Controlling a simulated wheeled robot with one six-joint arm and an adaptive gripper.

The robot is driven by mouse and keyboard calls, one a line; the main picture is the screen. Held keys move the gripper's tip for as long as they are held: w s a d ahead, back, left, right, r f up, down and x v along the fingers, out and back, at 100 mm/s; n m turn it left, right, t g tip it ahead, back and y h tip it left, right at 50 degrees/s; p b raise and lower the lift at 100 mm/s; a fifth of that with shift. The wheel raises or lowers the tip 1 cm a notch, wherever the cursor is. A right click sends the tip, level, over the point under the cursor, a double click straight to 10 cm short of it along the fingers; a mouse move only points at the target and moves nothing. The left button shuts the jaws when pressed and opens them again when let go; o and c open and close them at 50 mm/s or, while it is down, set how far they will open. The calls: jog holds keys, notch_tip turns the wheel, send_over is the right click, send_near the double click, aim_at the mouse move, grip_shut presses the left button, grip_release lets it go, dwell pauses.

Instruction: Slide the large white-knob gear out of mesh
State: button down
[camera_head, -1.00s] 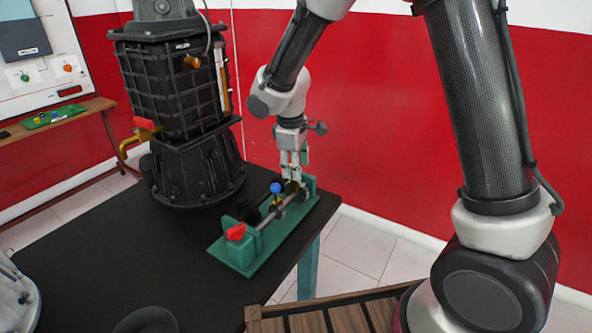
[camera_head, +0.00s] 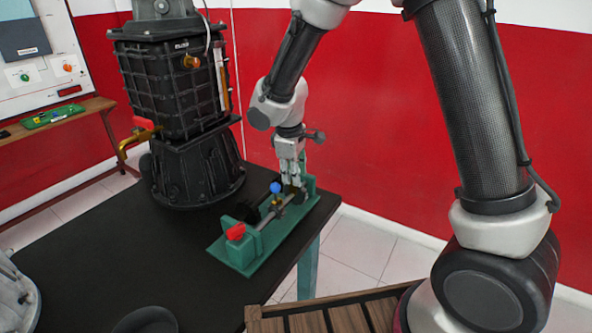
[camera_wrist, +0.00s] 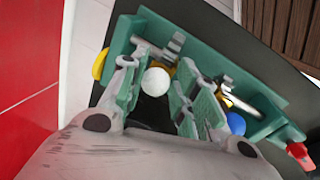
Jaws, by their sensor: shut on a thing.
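The green gear stand (camera_head: 262,250) lies on the black table, with a shaft along it; it also shows in the wrist view (camera_wrist: 205,50). The round white knob (camera_wrist: 155,82) shows between my fingers in the wrist view. My gripper (camera_head: 291,182) points down at the far end of the stand, and its fingers (camera_wrist: 160,76) are shut on the white knob. The large gear under the knob is mostly hidden, so I cannot tell whether its teeth mesh. The blue knob (camera_head: 276,187) stands nearer along the shaft, beside my right finger in the wrist view (camera_wrist: 236,123).
A red piece (camera_head: 236,232) sits at the stand's near end. A tall black gearbox housing (camera_head: 178,95) stands on the table (camera_head: 110,250) to the left. A slatted wooden surface (camera_head: 330,315) is in front.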

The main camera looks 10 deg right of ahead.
jog(key=shift+s+a+r, duration=0.15)
jog(key=shift+s+a, duration=1.15)
jog(key=shift+a, duration=0.05)
jog(key=c, duration=1.3)
grip_release()
jog(key=shift+o, duration=0.3)
jog(key=shift+s, duration=0.1)
jog(key=shift+d, duration=0.15)
